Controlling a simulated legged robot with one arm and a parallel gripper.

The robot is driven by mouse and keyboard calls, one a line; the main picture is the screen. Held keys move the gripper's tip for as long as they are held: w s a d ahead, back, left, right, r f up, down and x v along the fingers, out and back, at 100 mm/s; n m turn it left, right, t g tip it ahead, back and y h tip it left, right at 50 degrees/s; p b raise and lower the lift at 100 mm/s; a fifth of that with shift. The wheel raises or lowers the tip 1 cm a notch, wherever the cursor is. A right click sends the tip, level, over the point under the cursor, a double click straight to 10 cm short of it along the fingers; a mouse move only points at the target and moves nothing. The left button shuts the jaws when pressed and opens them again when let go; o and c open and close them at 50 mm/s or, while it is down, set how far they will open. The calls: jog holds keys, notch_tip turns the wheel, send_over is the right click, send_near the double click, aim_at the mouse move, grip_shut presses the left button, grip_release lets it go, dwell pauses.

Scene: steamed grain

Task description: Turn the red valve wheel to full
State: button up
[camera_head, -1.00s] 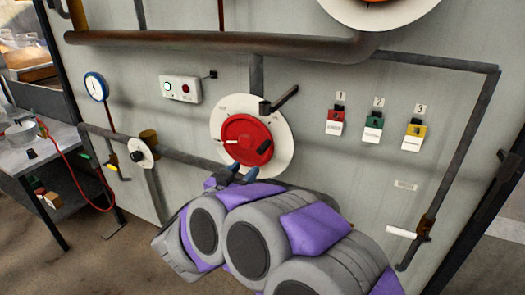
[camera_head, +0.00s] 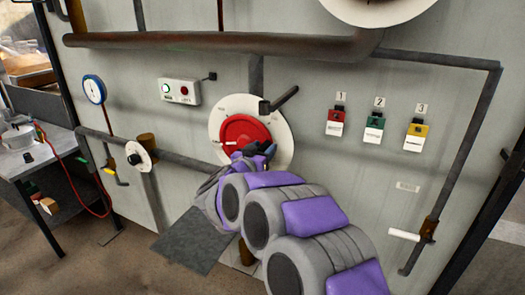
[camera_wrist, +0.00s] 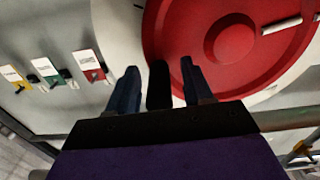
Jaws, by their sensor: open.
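The red valve wheel (camera_head: 241,131) sits on a round white plate (camera_head: 279,125) on the grey wall. It carries a short white bar (camera_head: 228,143) at its left. My gripper (camera_head: 262,150) is at the wheel's lower right and covers part of it. In the wrist view, the red wheel (camera_wrist: 190,25) fills the upper right, with the white bar (camera_wrist: 282,26) on it. A black handle (camera_wrist: 158,88) stands between the two open fingers of my gripper (camera_wrist: 160,72), with visible gaps either side. Whether the handle lies fully within finger depth is unclear.
A dark lever (camera_head: 280,99) juts out at the plate's upper right. Numbered tags hang to the right, including a red one (camera_head: 336,120). A smaller white dial (camera_head: 139,154) is at the left. A rusty pipe (camera_head: 210,42) runs above.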

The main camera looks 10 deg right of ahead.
jog(key=shift+c, duration=0.2)
jog(key=shift+s, duration=0.1)
grip_shut()
